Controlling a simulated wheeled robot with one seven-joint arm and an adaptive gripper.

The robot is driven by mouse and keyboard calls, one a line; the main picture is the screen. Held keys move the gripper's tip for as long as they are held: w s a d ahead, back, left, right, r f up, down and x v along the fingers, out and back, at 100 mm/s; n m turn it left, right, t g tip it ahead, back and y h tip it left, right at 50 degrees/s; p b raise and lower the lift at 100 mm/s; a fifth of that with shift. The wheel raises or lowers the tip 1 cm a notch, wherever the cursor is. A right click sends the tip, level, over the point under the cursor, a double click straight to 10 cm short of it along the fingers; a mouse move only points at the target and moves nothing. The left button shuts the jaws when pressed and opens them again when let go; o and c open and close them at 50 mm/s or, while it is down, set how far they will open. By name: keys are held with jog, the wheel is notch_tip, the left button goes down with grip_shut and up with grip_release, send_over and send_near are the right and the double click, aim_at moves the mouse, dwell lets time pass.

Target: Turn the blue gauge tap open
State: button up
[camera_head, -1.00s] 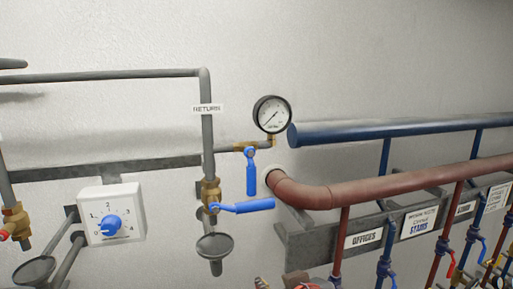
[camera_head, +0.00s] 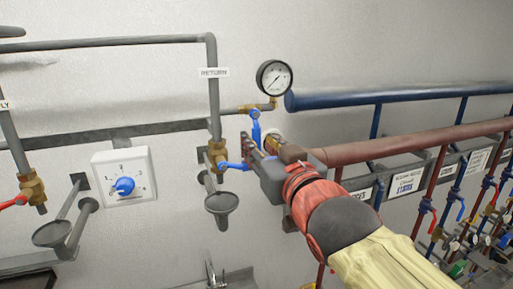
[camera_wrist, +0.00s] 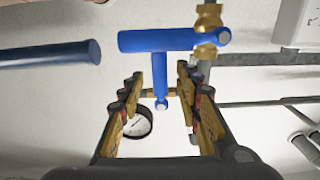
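The blue gauge tap (camera_head: 255,128) hangs with its lever pointing down from a brass fitting on the pipe below the round gauge (camera_head: 273,77). My gripper (camera_head: 257,150) is in front of the wall at the lever's lower end and hides part of it. In the wrist view, which is upside down, the tap's blue lever (camera_wrist: 160,78) lies between the two spread fingers of my open gripper (camera_wrist: 161,76). I cannot tell whether a finger touches it. The gauge (camera_wrist: 138,124) shows between the fingers there, nearer the left one.
A second blue lever (camera_head: 234,165) points sideways on the brass return valve (camera_head: 217,152), close to my gripper; it also crosses the top of the wrist view (camera_wrist: 150,40). A thick blue pipe (camera_head: 400,97) and a red pipe (camera_head: 400,143) run right. A white dial box (camera_head: 124,174) is left.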

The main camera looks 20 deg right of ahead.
jog(key=shift+w, duration=1.45)
jog(key=shift+s, duration=0.1)
jog(key=shift+c, duration=0.8)
grip_shut()
